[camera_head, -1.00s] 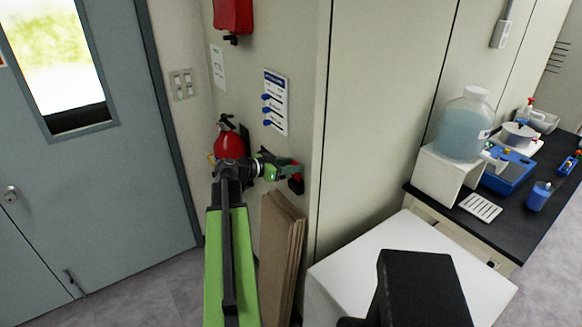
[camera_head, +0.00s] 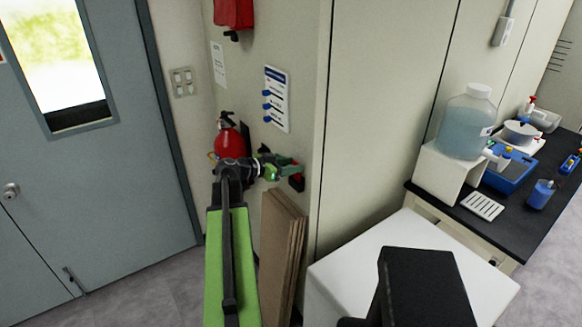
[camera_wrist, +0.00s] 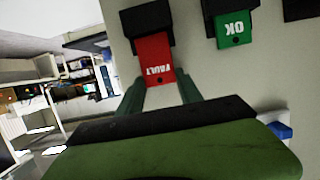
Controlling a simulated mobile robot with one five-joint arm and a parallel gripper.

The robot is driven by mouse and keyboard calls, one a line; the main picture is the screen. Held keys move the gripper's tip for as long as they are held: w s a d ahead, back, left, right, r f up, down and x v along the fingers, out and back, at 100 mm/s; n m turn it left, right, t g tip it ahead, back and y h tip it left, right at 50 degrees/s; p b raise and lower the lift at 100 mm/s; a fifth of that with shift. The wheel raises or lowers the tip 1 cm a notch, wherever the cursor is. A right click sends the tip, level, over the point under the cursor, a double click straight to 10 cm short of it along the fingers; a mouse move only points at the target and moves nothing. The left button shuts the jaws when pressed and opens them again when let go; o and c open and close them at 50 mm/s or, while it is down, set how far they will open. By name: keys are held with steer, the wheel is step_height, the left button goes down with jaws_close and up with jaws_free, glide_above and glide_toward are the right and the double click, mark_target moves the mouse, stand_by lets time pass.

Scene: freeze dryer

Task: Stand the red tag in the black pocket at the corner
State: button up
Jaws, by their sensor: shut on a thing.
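The red tag (camera_wrist: 155,60), marked FAULT and upside down in the wrist view, is between my gripper's (camera_wrist: 162,84) two fingertips, which are shut on its near end. Its far end meets the black pocket (camera_wrist: 146,22) by the wall's corner, and the pocket's edge seems to cover that end; how deep it sits cannot be told. In the head view my gripper (camera_head: 282,172) is at the wall corner. A little of the red tag (camera_head: 297,166) shows there, with the black pocket (camera_head: 297,183) just below.
A green OK tag (camera_wrist: 235,30) stands in a neighbouring black pocket (camera_wrist: 226,6). A blue-hooked sign (camera_head: 276,98) and a red extinguisher (camera_head: 229,138) are on the wall nearby. Brown boards (camera_head: 282,245) lean below my gripper. A white-topped unit (camera_head: 345,265) stands to the right.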

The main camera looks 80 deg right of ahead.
steer(key=shift+f, duration=0.1)
stand_by(0.3)
steer(key=shift+f+b, duration=0.95)
steer(key=shift+b, duration=0.15)
steer(key=shift+f, duration=0.15)
steer(key=shift+f+b, duration=0.3)
steer(key=shift+b, duration=0.1)
steer(key=o, duration=1.4)
steer(key=shift+w+r, duration=0.1)
